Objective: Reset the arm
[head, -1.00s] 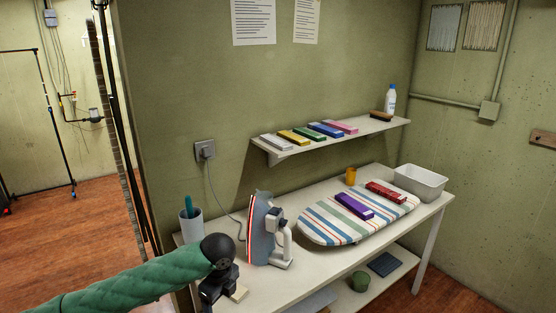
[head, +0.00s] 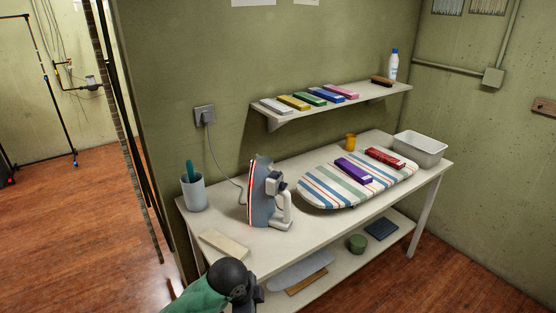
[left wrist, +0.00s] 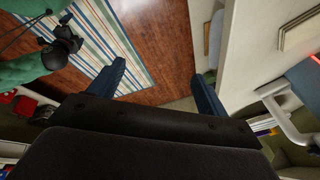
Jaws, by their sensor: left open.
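My left arm comes in at the bottom of the head view, with its black wrist (head: 237,280) beside the near left end of the white table (head: 330,222). Its fingers are hidden there. In the left wrist view my left gripper (left wrist: 160,84) has its two dark fingers spread wide with nothing between them. A green arm part of mine with a black joint (left wrist: 62,45) shows at upper left of that view; whether it ends in my right gripper's jaws is unclear. My right arm is out of the head view.
The table holds a pale block (head: 224,243), an iron (head: 262,195), a cup (head: 194,192), a striped ironing board (head: 325,190) with purple (head: 353,170) and red (head: 385,157) boxes, and a white bin (head: 420,149). A wall shelf (head: 385,93) hangs above. Floor at left is clear.

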